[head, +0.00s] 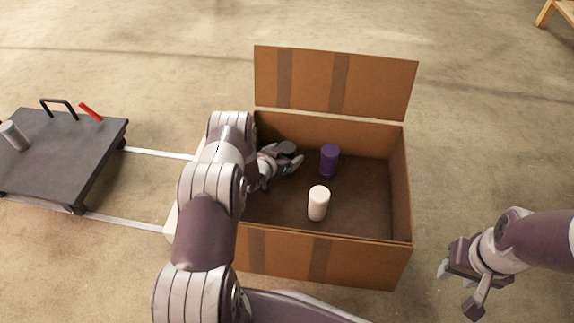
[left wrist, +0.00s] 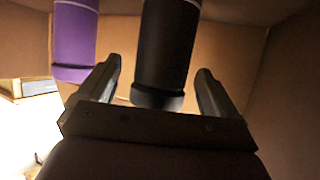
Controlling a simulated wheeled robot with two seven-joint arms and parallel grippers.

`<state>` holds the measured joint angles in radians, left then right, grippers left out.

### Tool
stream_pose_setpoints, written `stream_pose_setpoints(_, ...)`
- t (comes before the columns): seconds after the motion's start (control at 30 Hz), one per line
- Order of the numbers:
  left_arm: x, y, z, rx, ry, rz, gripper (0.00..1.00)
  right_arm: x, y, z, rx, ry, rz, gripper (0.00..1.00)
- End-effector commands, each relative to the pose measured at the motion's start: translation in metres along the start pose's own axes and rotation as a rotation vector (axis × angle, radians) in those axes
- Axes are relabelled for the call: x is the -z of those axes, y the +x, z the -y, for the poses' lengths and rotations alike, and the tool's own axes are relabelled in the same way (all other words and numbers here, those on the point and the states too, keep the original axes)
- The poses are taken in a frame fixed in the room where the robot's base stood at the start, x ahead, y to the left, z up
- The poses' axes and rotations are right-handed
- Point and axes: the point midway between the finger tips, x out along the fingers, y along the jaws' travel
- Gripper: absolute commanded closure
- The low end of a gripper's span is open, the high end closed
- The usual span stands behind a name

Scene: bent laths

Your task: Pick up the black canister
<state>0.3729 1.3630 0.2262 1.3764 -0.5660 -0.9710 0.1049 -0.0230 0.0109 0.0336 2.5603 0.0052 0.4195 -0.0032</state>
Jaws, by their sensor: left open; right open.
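The black canister (head: 287,147) stands inside the cardboard box, near its left back part, partly hidden by my left gripper. My left gripper (head: 290,162) is inside the box, open, with its fingers at the canister. In the left wrist view the black canister (left wrist: 167,45) stands between the two open fingers, with gaps visible on both sides. I cannot tell whether either finger touches it. My right gripper (head: 456,289) is open and empty, outside the box to the right.
The open cardboard box (head: 408,190) has its back flap raised. Inside, a purple canister (head: 329,160) stands right of the black one and a white canister (head: 318,203) stands nearer the front. A dark cart (head: 60,150) with a grey canister (head: 14,136) is at left.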

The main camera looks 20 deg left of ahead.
Motion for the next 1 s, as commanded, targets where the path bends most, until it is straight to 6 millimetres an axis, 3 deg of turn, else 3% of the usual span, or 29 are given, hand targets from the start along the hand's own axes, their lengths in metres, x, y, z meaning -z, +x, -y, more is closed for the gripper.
stream_pose_setpoints(0.1, -0.001, 0.013, 0.000, 0.001, 0.002, -0.001, 0.07, -0.001, 0.010, 0.000, 0.000, 0.000, -0.001, 0.57)
stream_pose_setpoints(0.3, 0.001, 0.013, 0.000, 0.001, 0.000, 0.001, 0.07, -0.001, 0.008, 0.000, 0.000, 0.000, -0.001, 0.57)
stream_pose_setpoints(0.37, 0.002, 0.013, 0.000, 0.001, 0.000, 0.001, 0.23, -0.001, 0.008, 0.000, 0.000, 0.000, -0.001, 0.57)
stream_pose_setpoints(0.5, 0.001, 0.013, 0.000, 0.002, 0.000, 0.001, 0.69, -0.001, 0.008, 0.000, 0.000, 0.000, -0.001, 0.57)
stream_pose_setpoints(0.53, 0.001, 0.013, 0.000, 0.002, 0.000, 0.001, 0.72, -0.001, 0.008, 0.000, 0.000, 0.000, -0.001, 0.57)
stream_pose_setpoints(0.77, 0.005, 0.011, 0.001, 0.002, 0.000, 0.000, 0.72, 0.000, 0.005, 0.000, 0.000, 0.000, -0.001, 0.57)
stream_pose_setpoints(1.0, 0.058, -0.014, 0.001, 0.002, 0.001, -0.002, 0.72, 0.004, -0.033, 0.000, 0.000, 0.000, -0.001, 0.57)
